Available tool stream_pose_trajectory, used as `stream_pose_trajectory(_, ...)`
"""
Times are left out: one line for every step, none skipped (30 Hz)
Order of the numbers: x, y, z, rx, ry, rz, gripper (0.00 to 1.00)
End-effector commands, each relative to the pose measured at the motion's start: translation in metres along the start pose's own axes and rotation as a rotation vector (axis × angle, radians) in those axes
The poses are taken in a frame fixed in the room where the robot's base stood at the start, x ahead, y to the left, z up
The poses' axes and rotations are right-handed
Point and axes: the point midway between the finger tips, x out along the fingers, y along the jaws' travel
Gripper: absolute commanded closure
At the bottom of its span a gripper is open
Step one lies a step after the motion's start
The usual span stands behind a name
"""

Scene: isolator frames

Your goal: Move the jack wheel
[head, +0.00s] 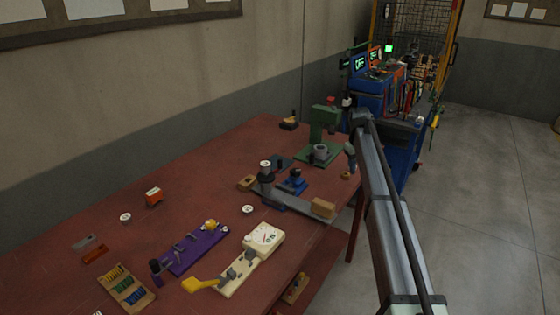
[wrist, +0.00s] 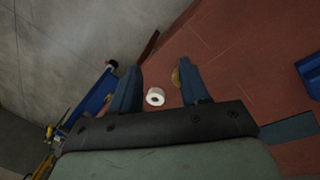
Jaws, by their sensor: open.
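My gripper (head: 350,160) hangs over the far right end of the red bench, at the end of my grey arm. In the wrist view its two blue-grey fingers (wrist: 157,85) are apart, with nothing gripped. A small white ring-shaped piece (wrist: 155,96) shows between them. A tan round piece (wrist: 176,77) shows beside the right finger, partly hidden by it; a similar tan piece (head: 346,175) lies below my gripper in the head view. A blue device with a dark top (head: 295,180) stands left of my gripper. I cannot tell which part is the jack wheel.
A green press (head: 323,130) stands close behind my gripper. A grey bar (head: 295,205) with a wooden block (head: 323,208) lies in front. A blue cart (head: 398,160) stands beyond the bench edge.

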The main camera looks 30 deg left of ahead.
Motion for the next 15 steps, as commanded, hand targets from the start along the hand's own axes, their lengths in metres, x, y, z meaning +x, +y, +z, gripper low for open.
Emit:
stream_pose_trajectory(-0.029, -0.027, -0.024, -0.058, 0.009, -0.017, 0.54)
stream_pose_trajectory(-0.044, -0.043, -0.033, -0.094, 0.011, -0.028, 0.54)
stream_pose_trajectory(-0.063, -0.065, -0.043, -0.14, 0.014, -0.043, 0.54)
stream_pose_trajectory(-0.076, -0.081, -0.05, -0.175, 0.014, -0.057, 0.54)
stream_pose_trajectory(-0.089, -0.098, -0.056, -0.211, 0.016, -0.069, 0.54)
stream_pose_trajectory(-0.106, -0.119, -0.064, -0.256, 0.016, -0.085, 0.54)
stream_pose_trajectory(-0.118, -0.135, -0.068, -0.29, 0.017, -0.097, 0.54)
stream_pose_trajectory(-0.13, -0.15, -0.072, -0.321, 0.017, -0.108, 0.54)
stream_pose_trajectory(-0.145, -0.168, -0.077, -0.362, 0.017, -0.122, 0.54)
stream_pose_trajectory(-0.154, -0.181, -0.079, -0.389, 0.018, -0.132, 0.54)
stream_pose_trajectory(-0.164, -0.192, -0.082, -0.415, 0.018, -0.14, 0.54)
stream_pose_trajectory(-0.175, -0.206, -0.084, -0.445, 0.018, -0.15, 0.54)
stream_pose_trajectory(-0.182, -0.215, -0.085, -0.466, 0.019, -0.157, 0.54)
stream_pose_trajectory(-0.188, -0.223, -0.086, -0.484, 0.019, -0.163, 0.54)
stream_pose_trajectory(-0.195, -0.233, -0.087, -0.503, 0.018, -0.17, 0.54)
